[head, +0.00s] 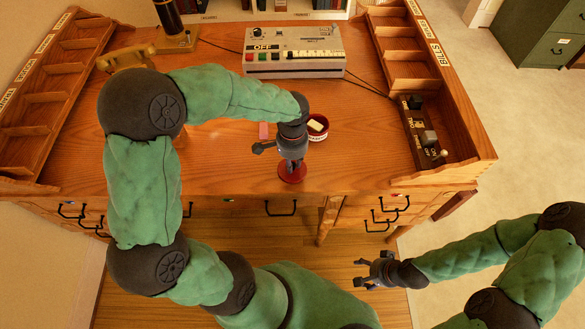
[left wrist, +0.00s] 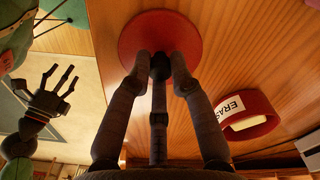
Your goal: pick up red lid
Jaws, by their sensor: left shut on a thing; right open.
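The red lid (head: 292,173) is a round red disc at the front edge of the desk in the head view. In the left wrist view the red lid (left wrist: 160,38) shows beyond my fingertips. My left gripper (head: 291,163) points down at the lid, and its fingers (left wrist: 162,68) are closed on the dark knob at the lid's middle, which they partly hide. I cannot tell whether the lid touches the desk. My right gripper (head: 366,272) is open and empty, off the desk at lower right; it also shows in the left wrist view (left wrist: 58,80).
A red round container (head: 318,133) labelled "ERAS" with a pale block inside stands just right of my left gripper. A pink block (head: 264,131) lies to the left. A grey machine (head: 294,55) stands at the back. Wooden racks (head: 425,90) line the sides. The desk's right middle is clear.

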